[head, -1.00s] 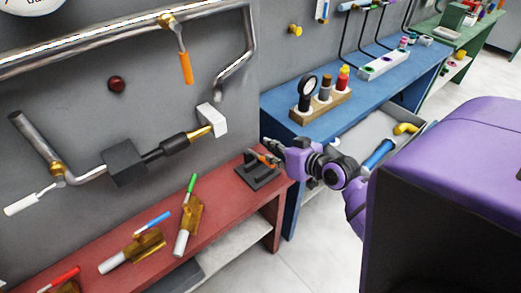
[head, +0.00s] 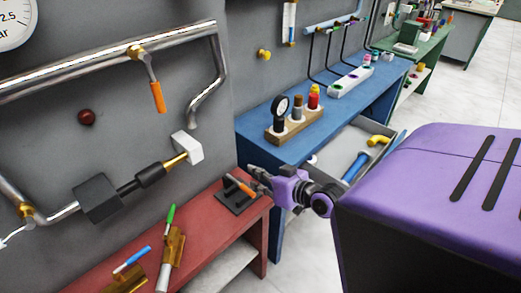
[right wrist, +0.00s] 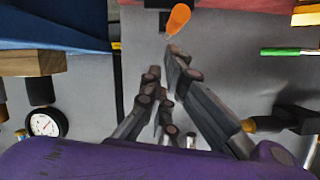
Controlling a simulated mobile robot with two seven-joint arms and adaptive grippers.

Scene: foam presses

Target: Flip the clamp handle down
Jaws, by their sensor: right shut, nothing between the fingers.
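The clamp (head: 236,203) has a flat black base and stands near the right end of the red bench. Its orange handle (head: 241,186) is tilted over the base, and its rounded end also shows at the top of the right wrist view (right wrist: 178,18). My right gripper (head: 256,178) is shut and empty, with its fingertips close beside the upper right end of the handle. In the right wrist view the dark fingers (right wrist: 165,70) point toward the handle; I cannot tell whether they touch it. My left gripper is out of view.
The red bench (head: 205,222) also carries brass valves with green (head: 170,217) and blue (head: 132,259) handles. Metal pipes run along the grey wall behind. A blue bench (head: 262,150) with a wooden holder (head: 294,125) and an open drawer (head: 340,148) stands to the right.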

